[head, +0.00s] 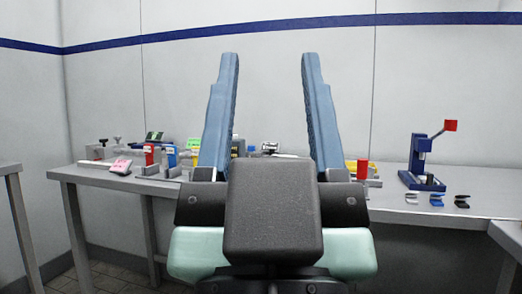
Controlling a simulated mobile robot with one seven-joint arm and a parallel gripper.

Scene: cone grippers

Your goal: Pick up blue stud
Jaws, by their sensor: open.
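My gripper (270,55) is in front of the camera with its two long blue fingers pointing up and wide apart. A small blue piece (436,200) lies on the right part of the table, right of the gripper, between a grey piece (411,197) and a black piece (462,201). It may be the blue stud, but it is too small to be sure. Another blue item (172,156) stands on the left part of the table.
The grey table (400,211) runs along the wall. A blue press with a red-ended lever (418,158) stands at the right. Red (149,154), yellow and grey items crowd the left part. My gripper hides the table's middle. Another table edge (508,232) is at far right.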

